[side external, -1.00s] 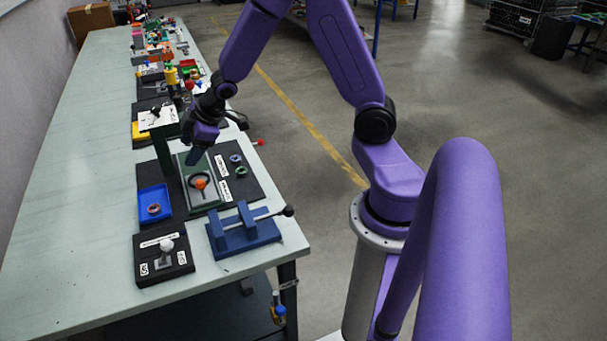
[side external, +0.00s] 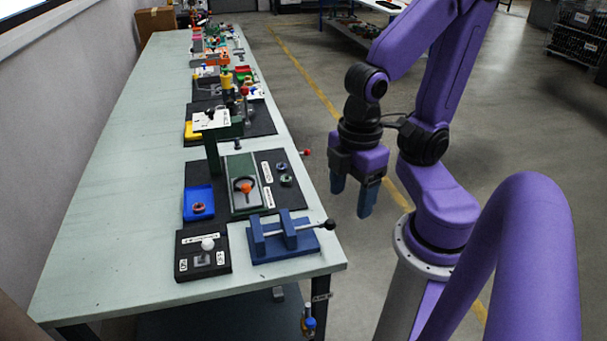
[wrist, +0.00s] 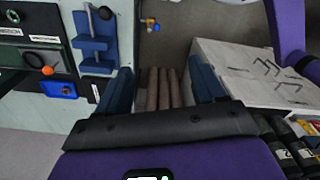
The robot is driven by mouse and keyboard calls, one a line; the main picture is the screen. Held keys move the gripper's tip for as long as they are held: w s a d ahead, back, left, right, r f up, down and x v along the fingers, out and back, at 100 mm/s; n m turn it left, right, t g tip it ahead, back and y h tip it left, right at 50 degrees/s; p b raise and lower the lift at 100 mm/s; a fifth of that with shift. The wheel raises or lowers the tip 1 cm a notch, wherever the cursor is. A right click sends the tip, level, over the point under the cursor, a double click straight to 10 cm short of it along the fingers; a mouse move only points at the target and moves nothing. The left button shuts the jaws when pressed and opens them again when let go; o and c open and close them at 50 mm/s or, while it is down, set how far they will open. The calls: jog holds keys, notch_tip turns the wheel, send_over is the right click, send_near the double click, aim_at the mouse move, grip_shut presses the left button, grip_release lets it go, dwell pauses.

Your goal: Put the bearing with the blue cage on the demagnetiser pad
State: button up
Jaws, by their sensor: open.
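My gripper (side external: 353,198) hangs open and empty, fingers down, past the bench's right edge. Its two blue fingers stand apart in the wrist view (wrist: 162,88). Two small ring bearings lie on the right of the black mat: an upper one (side external: 282,167) that looks bluish and a lower one (side external: 286,180) that looks greenish. Their cage colours are too small to be sure of. A third, reddish bearing (side external: 198,208) lies in a blue tray (side external: 188,194). I cannot tell which fixture is the demagnetiser pad; the labels are unreadable.
A green fixture (side external: 236,165) holds a dark ring with an orange ball (side external: 246,187). A blue clamp (side external: 285,241) with a black-knobbed lever and a black box (side external: 190,265) with a white knob stand at the near end. The bench's left side is clear.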

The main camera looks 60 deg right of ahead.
jog(key=w+d+f+n+t+h, duration=0.1)
jog(key=w+d+f, duration=0.1)
jog(key=w, duration=1.1)
jog(key=w+d+f+n+h, duration=0.1)
jog(key=w+d+n+h, duration=0.1)
jog(key=w, duration=1)
jog(key=n+g+h, duration=0.1)
jog(key=n+h, duration=0.1)
send_over(281, 166)
jog(key=a, duration=0.3)
jog(key=f, duration=1.8)
jog(key=shift+s+a, duration=0.2)
jog(key=shift+s, duration=0.2)
jog(key=shift+w+x, duration=0.15)
jog(key=shift+x, duration=1.5)
jog(key=shift+w+x, duration=0.15)
jog(key=shift+x, duration=1.5)
